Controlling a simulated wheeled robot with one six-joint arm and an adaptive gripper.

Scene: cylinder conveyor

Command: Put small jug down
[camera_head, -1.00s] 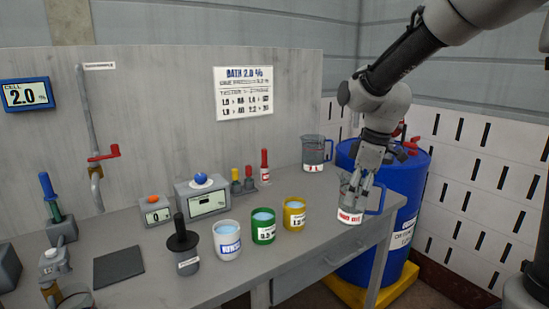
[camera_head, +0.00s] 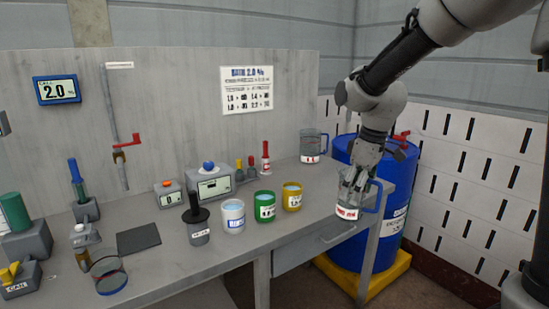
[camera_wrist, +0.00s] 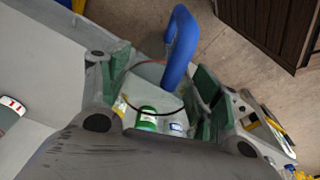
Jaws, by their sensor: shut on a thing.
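The small jug (camera_head: 346,211) is clear, with a blue handle and a white label with red print. My gripper (camera_head: 357,182) is shut on it from above, and the jug hangs or stands upright at the right end of the grey table (camera_head: 300,243). I cannot tell whether its base touches the tabletop. In the wrist view, my gripper (camera_wrist: 160,88) has its two green-padded fingers on either side of the jug's clear body, with the blue handle (camera_wrist: 180,45) pointing away. The fingers hide part of the jug.
A larger clear jug (camera_head: 313,146) stands behind at the back right. Yellow (camera_head: 292,198), green (camera_head: 264,207) and white (camera_head: 233,217) cups stand left of the held jug. A blue drum (camera_head: 375,240) stands beyond the table's right end. Some bare tabletop lies between the two jugs.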

